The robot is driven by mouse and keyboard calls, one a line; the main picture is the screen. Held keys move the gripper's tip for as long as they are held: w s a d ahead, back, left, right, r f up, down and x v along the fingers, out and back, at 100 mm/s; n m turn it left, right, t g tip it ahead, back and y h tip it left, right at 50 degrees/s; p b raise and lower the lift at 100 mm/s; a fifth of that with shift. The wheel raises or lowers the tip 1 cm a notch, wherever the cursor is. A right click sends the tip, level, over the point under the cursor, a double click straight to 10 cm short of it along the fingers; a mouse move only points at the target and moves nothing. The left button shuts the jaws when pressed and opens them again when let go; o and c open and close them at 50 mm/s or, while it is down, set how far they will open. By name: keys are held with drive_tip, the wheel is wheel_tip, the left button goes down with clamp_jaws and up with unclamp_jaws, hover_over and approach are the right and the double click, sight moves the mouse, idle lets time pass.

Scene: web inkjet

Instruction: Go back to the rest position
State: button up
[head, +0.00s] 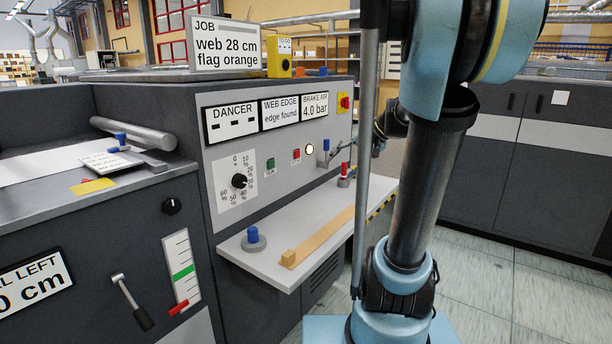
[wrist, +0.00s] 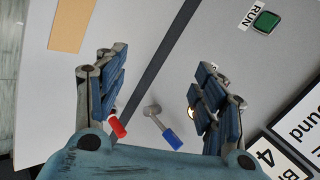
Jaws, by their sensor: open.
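My gripper (wrist: 158,65) is open in the wrist view, with its two blue-grey fingers spread apart and nothing between the fingertips but the grey press surface behind. My arm (head: 425,190) stands on the right of the head view and hides part of the press. A blue-handled lever (head: 325,147) is on the press's front panel; its blue handle (wrist: 172,138) shows between the finger bases in the wrist view. A red-handled lever (head: 345,170) stands on the shelf, and a red handle (wrist: 118,126) shows beside the left finger. I see no contact with either.
The light shelf (head: 240,270) juts out from the press, bearing a wooden strip (head: 325,235) and a blue knob (head: 253,237). A green RUN button (wrist: 265,20) is on the panel. Dark cabinets (head: 535,170) stand at the right, with open tiled floor (head: 490,285) before them.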

drive_tip(key=s+d+f+n+g+h, duration=0.1)
drive_tip(key=s+d+f+h, duration=0.2)
drive_tip(key=s+f, duration=0.5)
drive_tip(key=s+d+f+n+h, duration=0.2)
drive_tip(key=s+d+f+h, duration=0.2)
drive_tip(key=s+f, duration=0.5)
drive_tip(key=s, duration=0.5)
drive_tip(key=shift+f+n+g+h, duration=0.25)
drive_tip(key=shift+n+g+h, duration=0.05)
drive_tip(key=shift+g, duration=0.1)
